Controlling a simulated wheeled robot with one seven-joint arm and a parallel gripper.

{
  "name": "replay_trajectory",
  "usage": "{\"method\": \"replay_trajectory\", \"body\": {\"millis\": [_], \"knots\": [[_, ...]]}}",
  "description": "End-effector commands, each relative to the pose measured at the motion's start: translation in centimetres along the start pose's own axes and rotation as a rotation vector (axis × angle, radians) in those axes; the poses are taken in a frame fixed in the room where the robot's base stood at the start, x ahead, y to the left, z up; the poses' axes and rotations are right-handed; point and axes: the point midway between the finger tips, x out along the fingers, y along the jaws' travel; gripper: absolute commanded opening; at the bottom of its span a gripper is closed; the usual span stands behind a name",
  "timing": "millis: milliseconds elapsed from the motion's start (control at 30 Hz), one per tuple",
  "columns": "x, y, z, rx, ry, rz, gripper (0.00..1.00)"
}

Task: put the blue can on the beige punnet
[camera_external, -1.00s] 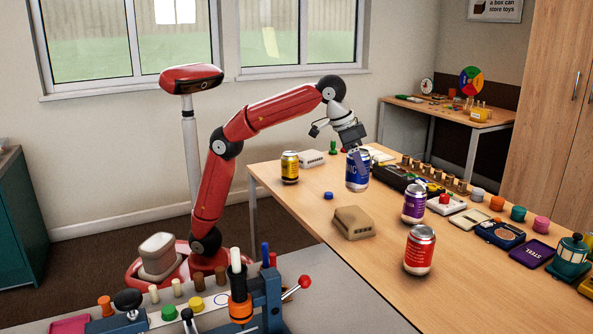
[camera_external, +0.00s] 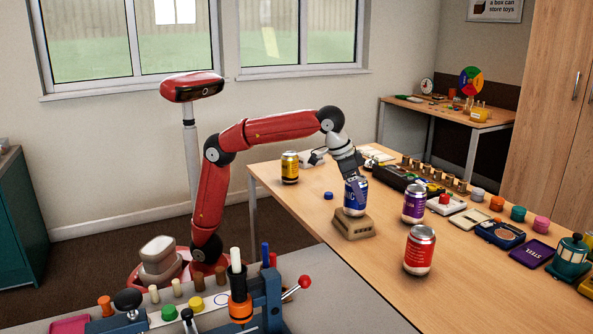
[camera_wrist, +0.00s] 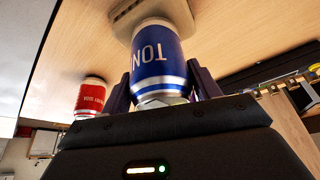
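The blue can (camera_external: 355,197) is upright and its base is right at the top of the beige punnet (camera_external: 354,228). I cannot tell whether it rests there or hangs just above. The beige punnet looks turned upside down on the table. My gripper (camera_external: 352,175) comes down from above and is shut on the blue can. In the wrist view the blue can (camera_wrist: 158,62) sits between the two dark fingers of my gripper (camera_wrist: 162,88), with the beige punnet (camera_wrist: 130,17) beyond it.
A red can (camera_external: 419,250) and a purple can (camera_external: 414,204) stand right of the punnet, a yellow can (camera_external: 290,167) behind left. A small blue cap (camera_external: 328,196) lies nearby. Cases and jars line the table's far right side. The table's front left is clear.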

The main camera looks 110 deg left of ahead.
Motion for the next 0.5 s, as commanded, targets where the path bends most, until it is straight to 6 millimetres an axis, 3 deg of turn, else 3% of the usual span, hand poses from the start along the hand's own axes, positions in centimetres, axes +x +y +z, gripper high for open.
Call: {"method": "replay_trajectory", "body": {"millis": [133,500], "knots": [[-0.04,0.00,-0.02,0.000,0.000,0.000,0.80],[-0.84,0.01,-0.21,0.000,0.001,0.001,0.80]]}}
